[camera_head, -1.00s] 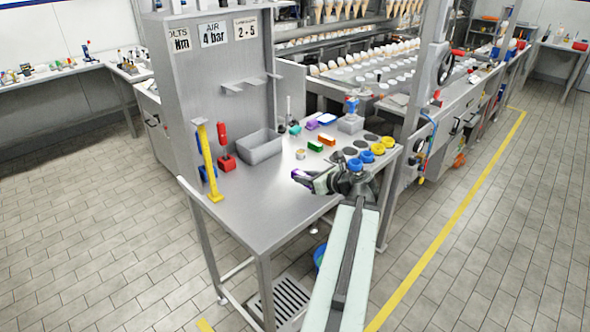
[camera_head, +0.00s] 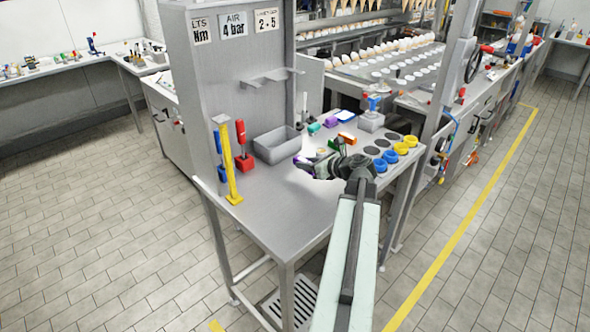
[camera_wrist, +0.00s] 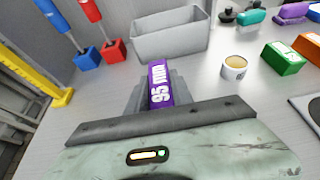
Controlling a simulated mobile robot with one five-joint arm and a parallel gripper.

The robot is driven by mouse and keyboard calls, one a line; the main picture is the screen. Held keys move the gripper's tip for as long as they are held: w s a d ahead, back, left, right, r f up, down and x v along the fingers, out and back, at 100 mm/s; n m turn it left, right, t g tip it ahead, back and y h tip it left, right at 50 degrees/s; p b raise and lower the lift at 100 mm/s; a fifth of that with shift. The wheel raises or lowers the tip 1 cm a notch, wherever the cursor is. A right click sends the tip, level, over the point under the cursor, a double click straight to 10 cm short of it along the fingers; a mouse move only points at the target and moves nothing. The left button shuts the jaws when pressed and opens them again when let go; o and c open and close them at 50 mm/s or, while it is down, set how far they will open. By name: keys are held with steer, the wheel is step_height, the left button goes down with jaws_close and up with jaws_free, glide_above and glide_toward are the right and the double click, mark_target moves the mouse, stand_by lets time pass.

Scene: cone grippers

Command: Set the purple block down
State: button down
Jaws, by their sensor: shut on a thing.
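The purple block (camera_wrist: 158,84), marked "95 mm" in white, is gripped in my gripper (camera_wrist: 155,92) in the wrist view. My gripper (camera_head: 302,162) is over the grey workbench (camera_head: 275,205) in the head view, and a bit of purple shows at its tip. The grey bin (camera_wrist: 172,40) stands just beyond the block in the wrist view. I cannot tell whether the block touches the bench.
A red-handled tool (camera_head: 242,145) and a yellow post (camera_head: 227,165) stand to the left. A small round cup (camera_wrist: 234,67), a green block (camera_wrist: 283,58) and an orange block (camera_wrist: 308,46) lie to the right. The front left of the bench is clear.

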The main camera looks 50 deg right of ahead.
mark_target(305, 177)
steer(key=shift+w, duration=0.25)
step_height(305, 177, down, 4)
steer(key=b, duration=0.3)
steer(key=shift+s+d+r+b, duration=0.1)
steer(key=shift+d+b, duration=0.05)
steer(key=shift+b, duration=0.25)
steer(key=shift+w+a+r, duration=0.2)
steer(key=shift+a, duration=0.05)
steer(key=shift+f, duration=0.15)
steer(key=c, duration=1.1)
jaws_free()
